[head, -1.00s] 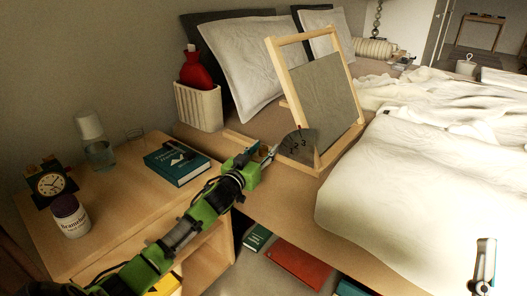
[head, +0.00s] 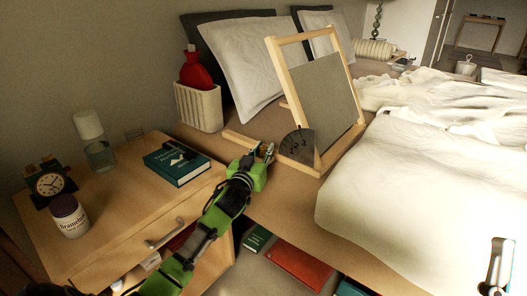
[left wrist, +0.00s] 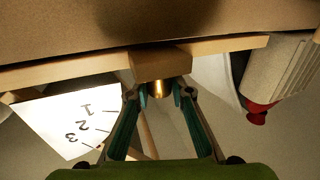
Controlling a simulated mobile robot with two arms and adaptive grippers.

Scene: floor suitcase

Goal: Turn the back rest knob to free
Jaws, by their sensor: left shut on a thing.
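The back rest (head: 284,70) is a wooden frame with a grey panel, tilted up on the bed. A dark dial plate (head: 297,143) numbered 1, 2, 3 is at its lower left corner. In the left wrist view the plate (left wrist: 68,120) looks white, left of a brass knob (left wrist: 158,87) beneath a wooden block (left wrist: 160,64). My left gripper (head: 267,151) is beside the plate; its fingers (left wrist: 159,94) are shut on the knob. The knob's setting cannot be read. Part of my right gripper (head: 497,262) shows at lower right, its jaws unclear.
The nightstand (head: 105,215) at left bears a green book (head: 178,164), clock (head: 50,184), jar (head: 69,215) and carafe (head: 98,153). A white holder (head: 197,107) with a red hot-water bottle (head: 195,72) is behind my gripper. White bedding (head: 420,180) lies at right.

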